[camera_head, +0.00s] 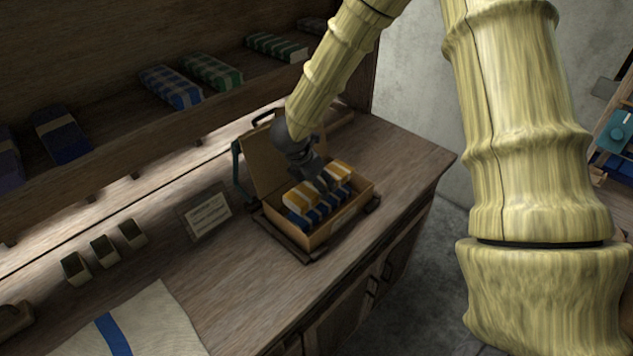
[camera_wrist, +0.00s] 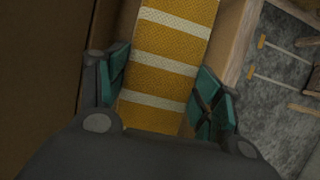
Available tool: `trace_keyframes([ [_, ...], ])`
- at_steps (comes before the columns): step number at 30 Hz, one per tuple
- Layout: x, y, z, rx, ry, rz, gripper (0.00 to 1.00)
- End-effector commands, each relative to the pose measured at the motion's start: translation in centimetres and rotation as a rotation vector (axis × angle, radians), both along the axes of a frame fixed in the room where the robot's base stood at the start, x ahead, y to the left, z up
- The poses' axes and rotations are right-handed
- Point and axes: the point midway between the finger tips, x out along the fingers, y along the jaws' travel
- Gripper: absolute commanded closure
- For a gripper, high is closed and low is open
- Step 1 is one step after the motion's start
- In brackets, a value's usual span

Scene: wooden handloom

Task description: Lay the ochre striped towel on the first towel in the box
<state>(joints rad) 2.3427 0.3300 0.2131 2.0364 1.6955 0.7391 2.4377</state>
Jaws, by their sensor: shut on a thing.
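The ochre striped towel (camera_head: 301,196) is folded, with white bands, and sits in the open box (camera_head: 322,235) on top of a blue and white striped towel (camera_head: 308,217). My gripper (camera_head: 319,178) reaches down into the box from above and is shut on the ochre towel near its middle. In the wrist view the ochre towel (camera_wrist: 165,65) lies between the two teal finger pads of my gripper (camera_wrist: 160,95). I cannot tell whether the ochre towel's full underside rests on the blue one.
The box lid (camera_head: 262,160) stands open at the back. A small sign (camera_head: 207,215) and several small containers (camera_head: 104,250) are to the left. A cloth with a blue stripe (camera_head: 135,325) lies at the front left. Folded towels (camera_head: 171,87) fill the shelf behind.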

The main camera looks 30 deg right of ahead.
Motion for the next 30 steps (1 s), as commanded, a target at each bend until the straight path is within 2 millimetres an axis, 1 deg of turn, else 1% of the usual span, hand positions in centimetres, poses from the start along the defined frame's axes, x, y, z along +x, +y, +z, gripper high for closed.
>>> trace_keyframes([
  [2, 0.0, 0.0, 0.1, 0.0, 0.0, 0.0, 0.6],
  [3, 0.0, 0.0, 0.1, 0.0, 0.0, 0.0, 0.31],
  [5, 0.0, 0.0, 0.0, 0.0, 0.0, 0.0, 0.2],
  [6, 0.0, 0.0, 0.0, 0.0, 0.0, 0.0, 0.12],
  [7, 0.0, 0.0, 0.0, 0.0, 0.0, 0.0, 0.09],
  [16, 0.0, 0.0, 0.0, 0.0, 0.0, 0.0, 0.09],
  [20, 0.0, 0.1, 0.4, 0.0, -0.001, -0.001, 0.09],
  [23, -0.1, 0.5, 1.3, 0.001, -0.003, -0.002, 0.09],
  [26, -0.3, 0.9, 2.6, 0.0, -0.002, 0.0, 0.09],
  [30, -0.6, 1.9, 5.1, 0.001, -0.003, -0.001, 0.09],
])
